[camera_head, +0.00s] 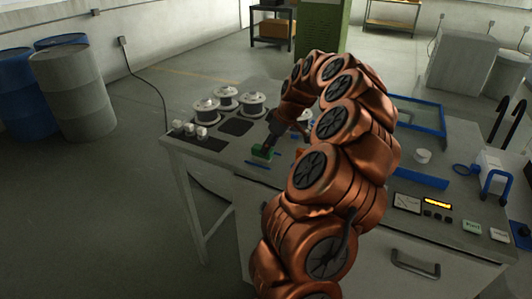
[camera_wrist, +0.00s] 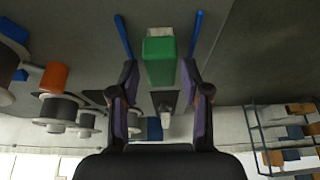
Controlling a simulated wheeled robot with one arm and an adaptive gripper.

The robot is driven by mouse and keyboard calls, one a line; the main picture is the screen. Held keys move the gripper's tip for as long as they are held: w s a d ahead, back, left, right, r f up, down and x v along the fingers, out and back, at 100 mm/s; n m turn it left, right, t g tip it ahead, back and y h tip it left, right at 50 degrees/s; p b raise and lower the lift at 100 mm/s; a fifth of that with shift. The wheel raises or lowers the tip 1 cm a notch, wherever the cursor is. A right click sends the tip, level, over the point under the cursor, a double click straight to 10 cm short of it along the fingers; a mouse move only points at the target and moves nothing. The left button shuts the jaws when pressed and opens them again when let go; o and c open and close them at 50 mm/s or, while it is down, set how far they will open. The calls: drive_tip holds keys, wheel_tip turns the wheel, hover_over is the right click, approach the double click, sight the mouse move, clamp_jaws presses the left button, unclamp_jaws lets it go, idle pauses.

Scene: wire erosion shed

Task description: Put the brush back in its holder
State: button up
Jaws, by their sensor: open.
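A green block with a pale grey end (camera_wrist: 160,58), which looks like the brush, lies between my fingers in the wrist view. In the head view this green block (camera_head: 262,153) is low on the workbench, under my fingertips. My gripper (camera_wrist: 159,74) is open, one finger on each side of the block, with a visible gap on both sides. In the head view my gripper (camera_head: 268,146) is small and dark. Blue strips, left (camera_wrist: 123,37) and right (camera_wrist: 195,33), flank the block; I cannot tell whether they belong to the holder.
Wire spools (camera_head: 227,97) and small white blocks (camera_head: 190,130) stand on the bench to the left. A dark pad (camera_head: 235,126) lies near the spools. A blue-framed tray (camera_head: 418,112), a white cup (camera_head: 422,156) and a control panel (camera_head: 438,205) are to the right. My arm hides the middle bench.

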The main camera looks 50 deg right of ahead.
drive_tip(key=b+v, duration=0.1)
drive_tip(key=v, duration=0.7)
drive_tip(key=shift+r, duration=0.2)
drive_tip(key=w+a+r+n+g+y, duration=0.1)
drive_tip(key=w+a+r, duration=0.1)
drive_tip(key=a, duration=1.5)
drive_tip(key=s+a+g, duration=0.2)
drive_tip(key=s+a, duration=0.3)
drive_tip(key=a, duration=0.8)
drive_tip(key=s+a+f+m+g, duration=0.1)
drive_tip(key=s+a+f, duration=0.2)
drive_tip(key=s, duration=0.4)
drive_tip(key=s+a+f+m+g+h, duration=0.1)
drive_tip(key=s+a+f+m, duration=0.1)
drive_tip(key=s, duration=0.5)
drive_tip(key=s+a+f+m+g+h, duration=0.1)
drive_tip(key=s+a+f, duration=0.3)
drive_tip(key=s, duration=0.4)
drive_tip(key=shift+f, duration=0.8)
